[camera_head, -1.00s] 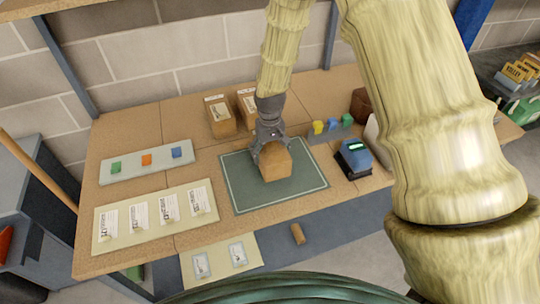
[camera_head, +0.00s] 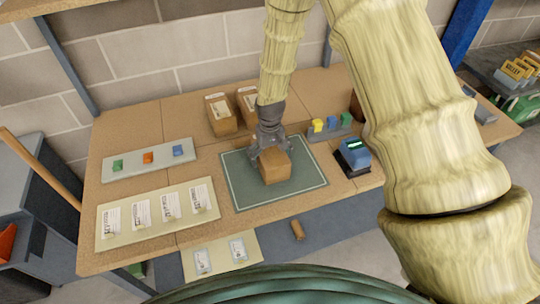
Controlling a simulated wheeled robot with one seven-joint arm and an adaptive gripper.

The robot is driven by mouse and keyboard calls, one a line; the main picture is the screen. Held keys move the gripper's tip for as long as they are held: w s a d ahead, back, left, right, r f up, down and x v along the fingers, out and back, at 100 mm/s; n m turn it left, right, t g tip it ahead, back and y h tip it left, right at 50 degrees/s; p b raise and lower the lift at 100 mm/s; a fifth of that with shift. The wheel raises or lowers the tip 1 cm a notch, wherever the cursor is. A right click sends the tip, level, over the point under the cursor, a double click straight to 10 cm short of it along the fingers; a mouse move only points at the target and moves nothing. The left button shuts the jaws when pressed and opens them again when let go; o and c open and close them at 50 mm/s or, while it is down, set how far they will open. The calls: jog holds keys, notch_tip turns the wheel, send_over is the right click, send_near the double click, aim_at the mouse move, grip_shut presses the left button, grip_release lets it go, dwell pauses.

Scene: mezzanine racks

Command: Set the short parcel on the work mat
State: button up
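The short parcel (camera_head: 277,172) is a small plain brown box. The left finger shows beside the parcel's back left edge. Whether the fingers press on the parcel or stand slightly apart cannot be told. The parcel's back side is hidden by the gripper.
Two taller labelled boxes (camera_head: 221,116) stand behind the mat. A blue device (camera_head: 354,155) and a rack of coloured blocks (camera_head: 331,134) stand right. A tray with coloured blocks (camera_head: 147,160) and a label board (camera_head: 157,216) lie left. My arm covers the table's right part.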

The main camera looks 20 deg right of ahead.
jog(key=shift+r, duration=0.2)
jog(key=shift+r+b, duration=2.4)
jog(key=shift+r, duration=3.55)
